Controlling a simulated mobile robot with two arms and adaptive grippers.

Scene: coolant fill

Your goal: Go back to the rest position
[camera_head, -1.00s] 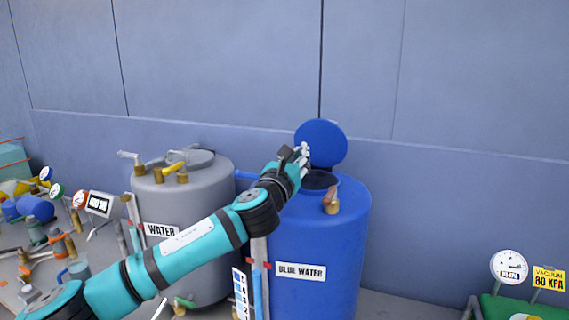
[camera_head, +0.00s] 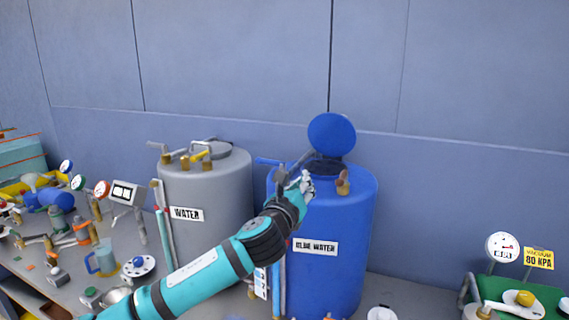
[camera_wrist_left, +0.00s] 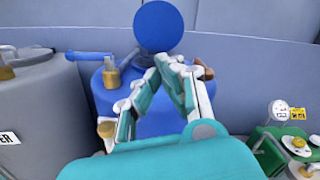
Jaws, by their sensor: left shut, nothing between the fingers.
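My left gripper (camera_head: 303,184) is shut and empty in front of the upper part of the blue tank. It also shows in the left wrist view (camera_wrist_left: 168,62), fingertips together below the round blue lid. The blue tank (camera_head: 345,240) is labelled BLUE WATER and its round lid (camera_head: 332,135) stands raised and open at the back. The fingers and hand hide part of the tank's top. My right gripper is in neither view.
A grey tank (camera_head: 222,190) labelled WATER stands to the left. A cluttered bench with a clear blue jug (camera_head: 103,258), gauges and valves is at far left. A green unit (camera_head: 525,291) with a vacuum gauge (camera_head: 502,246) stands at right. A wall closes off the back.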

